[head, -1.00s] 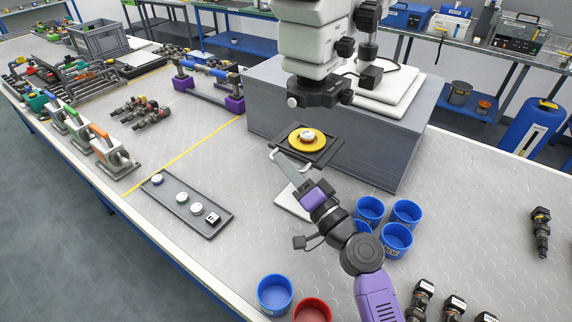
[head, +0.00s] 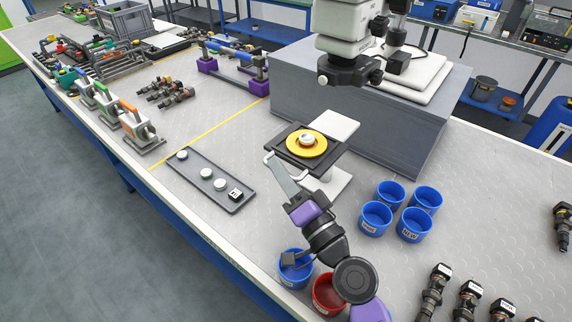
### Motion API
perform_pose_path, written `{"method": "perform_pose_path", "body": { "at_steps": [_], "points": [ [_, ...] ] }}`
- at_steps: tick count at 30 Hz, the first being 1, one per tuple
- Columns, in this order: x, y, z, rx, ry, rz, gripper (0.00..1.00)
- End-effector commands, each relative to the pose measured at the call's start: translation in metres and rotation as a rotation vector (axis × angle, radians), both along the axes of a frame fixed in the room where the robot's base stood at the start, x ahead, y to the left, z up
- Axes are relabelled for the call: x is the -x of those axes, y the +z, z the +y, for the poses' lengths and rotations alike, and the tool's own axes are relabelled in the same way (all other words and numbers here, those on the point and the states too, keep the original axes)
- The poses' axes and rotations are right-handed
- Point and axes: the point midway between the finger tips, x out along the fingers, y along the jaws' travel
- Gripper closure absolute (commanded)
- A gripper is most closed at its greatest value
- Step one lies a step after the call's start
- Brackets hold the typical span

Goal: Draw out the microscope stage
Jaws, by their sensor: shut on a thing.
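The microscope stage (head: 330,160) is a dark square plate with a yellow disc (head: 303,147) on it, and a small white and red part sits on the disc. The stage stands clear in front of the grey block, with a pale slide plate (head: 337,125) showing behind it and a white support beneath. My gripper (head: 272,166) is at the stage's near left edge, shut on the stage's light handle (head: 267,156). The fingertips are small here, and the exact contact is hard to see. The microscope (head: 350,50) stands on the grey block (head: 400,120).
A dark tray (head: 181,174) with several small round parts lies left of my gripper. Several blue cups (head: 376,218) stand to the right. A blue cup (head: 294,268) and a red cup (head: 329,292) are beside my arm at the table's front.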

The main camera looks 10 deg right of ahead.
Motion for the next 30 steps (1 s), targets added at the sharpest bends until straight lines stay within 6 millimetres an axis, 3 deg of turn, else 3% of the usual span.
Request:
{"method": "perform_pose_path", "body": {
  "at_steps": [4, 6, 17, 30],
  "points": [
    [0.0, -0.002, -0.002, 0.0, -0.002, 0.004, 1.0],
    [0.0, -0.002, -0.002, 0.0, -0.002, 0.004, 0.8],
    [0.002, -0.002, -0.002, -0.001, 0.0, 0.001, 0.8],
    [0.059, -0.019, -0.025, 0.0, -0.003, 0.003, 0.8]
  ]
}}
